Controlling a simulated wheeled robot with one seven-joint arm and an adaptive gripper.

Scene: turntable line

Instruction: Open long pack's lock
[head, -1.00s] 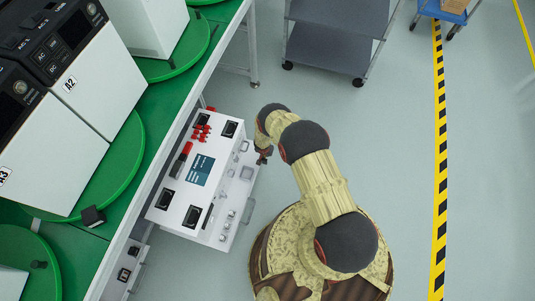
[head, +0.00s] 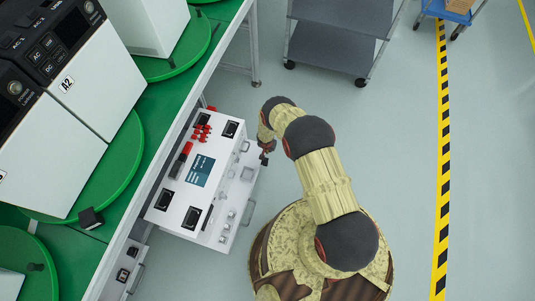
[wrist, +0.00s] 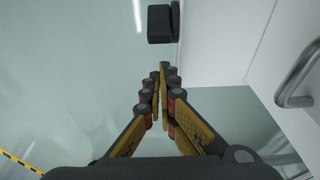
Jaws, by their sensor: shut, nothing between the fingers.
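A long white pack (head: 215,148) with a blue screen, red terminals and black sockets stands beside the green bench. Handles and small fittings line its right side. My gripper (head: 265,157) is by the upper right side of the pack, partly hidden by my arm. In the wrist view my gripper (wrist: 160,72) is shut and empty, its fingertips together. A dark block (wrist: 160,24) lies ahead of the fingertips, apart from them, beside a white wall's edge. I cannot tell whether this block is the lock. A grey metal handle (wrist: 298,80) shows on the white surface at right.
The green bench (head: 108,232) carries turntables and white units on the left. A grey cart (head: 335,42) stands at the top. Open floor (head: 405,150) lies to the right, up to a yellow-black stripe (head: 442,150).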

